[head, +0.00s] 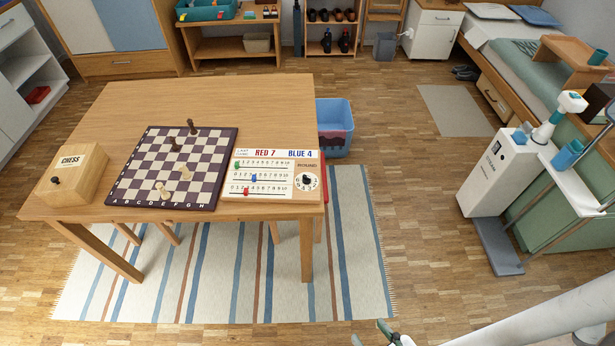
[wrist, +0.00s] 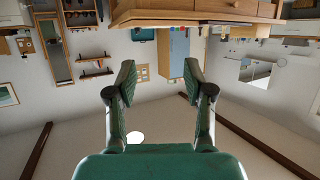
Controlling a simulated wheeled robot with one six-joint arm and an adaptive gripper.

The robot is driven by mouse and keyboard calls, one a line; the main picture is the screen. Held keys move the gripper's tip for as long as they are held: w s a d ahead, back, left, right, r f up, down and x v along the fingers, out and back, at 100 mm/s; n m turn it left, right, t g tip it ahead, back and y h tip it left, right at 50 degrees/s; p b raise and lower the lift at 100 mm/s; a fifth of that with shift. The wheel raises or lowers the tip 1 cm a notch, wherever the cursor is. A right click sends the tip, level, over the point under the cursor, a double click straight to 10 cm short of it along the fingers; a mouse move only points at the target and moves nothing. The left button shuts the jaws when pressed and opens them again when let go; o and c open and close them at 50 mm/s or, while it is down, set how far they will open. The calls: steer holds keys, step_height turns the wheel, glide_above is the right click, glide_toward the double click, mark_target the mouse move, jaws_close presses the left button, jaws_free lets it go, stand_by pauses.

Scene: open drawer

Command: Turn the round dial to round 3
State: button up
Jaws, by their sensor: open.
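The round dial (head: 306,182) is a white disc with a dark knob, at the right end of the cream score board (head: 270,193) under the word ROUND. The board reads RED 7 and BLUE 4 and has three slider rows with green, blue and red markers. The dial's numbers and setting are too small to read. My gripper (wrist: 163,78) is open and empty in the wrist view, with its two green fingers apart. Its tip shows at the bottom edge of the head view (head: 386,336), well apart from the board. The dial is not recognisable in the wrist view.
The board lies at the near right of the wooden table (head: 240,98). A chessboard (head: 150,183) with a few pieces and a wooden CHESS box (head: 72,173) are to its left. A blue bin (head: 334,140) stands beyond the right edge. A white machine (head: 493,178) stands farther right.

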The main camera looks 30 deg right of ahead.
steer(key=w+d+f+g, duration=0.1)
steer(key=w+d+f, duration=0.1)
steer(key=w+f, duration=0.65)
steer(key=n+y, duration=0.6)
steer(key=y, duration=0.1)
glide_toward(308, 177)
steer(key=shift+g, duration=0.4)
steer(key=x, duration=1)
steer(key=shift+w+r, duration=0.2)
steer(key=shift+w, duration=0.05)
steer(key=shift+c, duration=0.2)
jaws_close()
